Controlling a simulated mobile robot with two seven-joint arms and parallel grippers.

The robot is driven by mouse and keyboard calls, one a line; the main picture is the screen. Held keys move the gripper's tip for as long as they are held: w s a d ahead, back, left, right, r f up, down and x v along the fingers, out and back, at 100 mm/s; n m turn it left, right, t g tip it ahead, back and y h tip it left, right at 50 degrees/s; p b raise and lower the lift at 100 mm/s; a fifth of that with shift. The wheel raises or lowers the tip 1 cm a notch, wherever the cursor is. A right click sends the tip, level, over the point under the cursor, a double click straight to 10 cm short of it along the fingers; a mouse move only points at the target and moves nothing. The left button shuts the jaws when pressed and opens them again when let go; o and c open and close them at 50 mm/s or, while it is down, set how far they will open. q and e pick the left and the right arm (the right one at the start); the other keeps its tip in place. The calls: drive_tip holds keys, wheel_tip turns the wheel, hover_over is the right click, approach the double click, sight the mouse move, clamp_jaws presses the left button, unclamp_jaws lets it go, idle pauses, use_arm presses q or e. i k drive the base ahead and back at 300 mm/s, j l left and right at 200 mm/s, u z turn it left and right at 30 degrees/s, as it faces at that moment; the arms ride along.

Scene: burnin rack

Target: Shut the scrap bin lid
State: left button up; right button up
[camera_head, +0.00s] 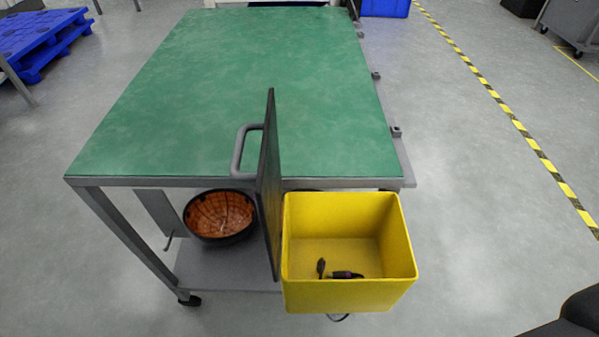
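The yellow scrap bin (348,295) stands at the front right of the green-topped table. Its dark lid (270,185) is open and stands upright at the bin's left side, seen almost edge-on. A grey handle (240,150) sticks out from the lid's left face. Inside the bin lie a few small dark items (345,275) with what looks like a cable or connector. Neither gripper shows; a dark shape at the bottom right corner may be part of my own body.
The green tabletop (235,90) is bare. A round dark basket with an orange inside (220,215) sits on the lower shelf (225,270). Small grey brackets (396,132) line the table's right edge. Blue pallets (38,38) lie far left. The floor right of the bin is clear.

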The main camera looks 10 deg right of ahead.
sight(268, 193)
drive_tip(key=i+j+z, duration=0.15)
drive_tip(key=j+z, duration=0.35)
drive_tip(key=i+j+z, duration=0.1)
drive_tip(key=j+z, duration=0.35)
drive_tip(key=k+l, duration=0.1)
drive_tip(key=l, duration=0.25)
